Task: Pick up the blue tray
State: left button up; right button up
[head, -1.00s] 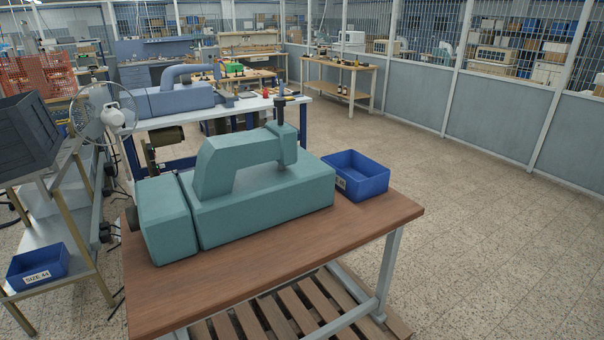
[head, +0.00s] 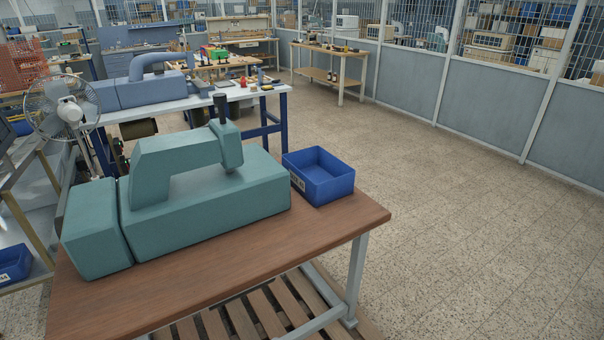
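A blue tray (head: 322,188) stands on the right back part of the wooden table (head: 215,284), just right of the teal stamping machine (head: 205,207). It looks empty, and a white label shows on its left side. A second blue tray (head: 13,264) sits on a rack shelf at the left edge, partly cut off by the frame. Neither of my grippers shows in the head view.
A wooden pallet (head: 245,318) lies under the table. A fan (head: 65,108) and metal rack (head: 28,210) stand at the left. A white-topped bench (head: 190,104) with a blue-grey machine stands behind. The floor (head: 450,230) on the right is clear.

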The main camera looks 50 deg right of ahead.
aim_at(322, 177)
jog(key=l+u, duration=0.1)
jog(key=l, duration=0.25)
jog(key=k+l+u, duration=0.1)
jog(key=l, duration=0.25)
jog(key=k+l+u, duration=0.15)
jog(key=l, duration=0.7)
jog(key=k+l, duration=0.1)
jog(key=l, duration=0.45)
jog(key=i+l, duration=0.25)
jog(key=l+u, duration=0.05)
